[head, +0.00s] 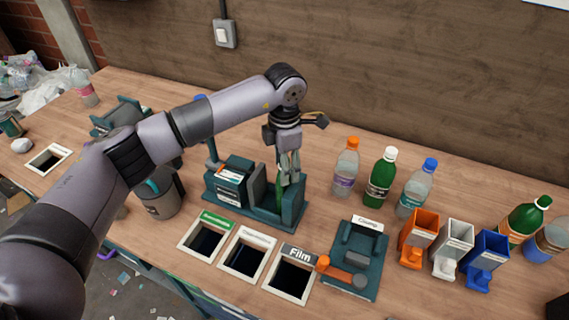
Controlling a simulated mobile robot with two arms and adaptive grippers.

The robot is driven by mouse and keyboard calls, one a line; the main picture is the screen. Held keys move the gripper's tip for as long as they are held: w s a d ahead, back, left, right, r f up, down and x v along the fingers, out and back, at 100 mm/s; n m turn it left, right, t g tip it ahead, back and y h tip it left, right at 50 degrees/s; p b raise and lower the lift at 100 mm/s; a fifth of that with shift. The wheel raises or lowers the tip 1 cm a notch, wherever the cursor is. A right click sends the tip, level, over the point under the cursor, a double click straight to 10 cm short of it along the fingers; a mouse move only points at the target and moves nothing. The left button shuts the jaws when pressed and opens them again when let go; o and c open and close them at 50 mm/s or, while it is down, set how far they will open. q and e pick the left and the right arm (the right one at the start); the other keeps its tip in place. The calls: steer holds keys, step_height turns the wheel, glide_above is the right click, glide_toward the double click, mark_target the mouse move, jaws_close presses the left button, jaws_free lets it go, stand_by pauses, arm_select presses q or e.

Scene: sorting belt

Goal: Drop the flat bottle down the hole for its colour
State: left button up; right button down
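My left gripper (289,168) points down over the teal press (257,212) in the middle of the table. Its fingers look close together, and a narrow green shape shows beside them at the press. I cannot tell whether this is the flat bottle or whether the fingers hold it. Three square holes lie in front of the press: one with a green label (216,222), one with a white label (264,277), and one marked Film (299,255). My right gripper is not in view.
An orange-capped bottle (345,172), a green bottle (380,182) and a blue-capped bottle (416,190) stand behind. A teal clamp (360,250) and orange, white and blue holders (486,258) are to the right. A dark grey container (158,200) stands left of the press.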

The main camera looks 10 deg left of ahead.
arm_select(q)
steer(key=c, duration=1)
steer(key=shift+o, duration=0.2)
steer(key=shift+r, duration=0.1)
steer(key=shift+r, duration=0.15)
steer(key=shift+r+p, duration=0.5)
steer(key=shift+r, duration=0.85)
steer(key=shift+c, duration=0.2)
steer(key=shift+r+p, duration=1.15)
steer(key=shift+r, duration=1.8)
steer(key=shift+r+p, duration=1.2)
steer(key=shift+r, duration=1.8)
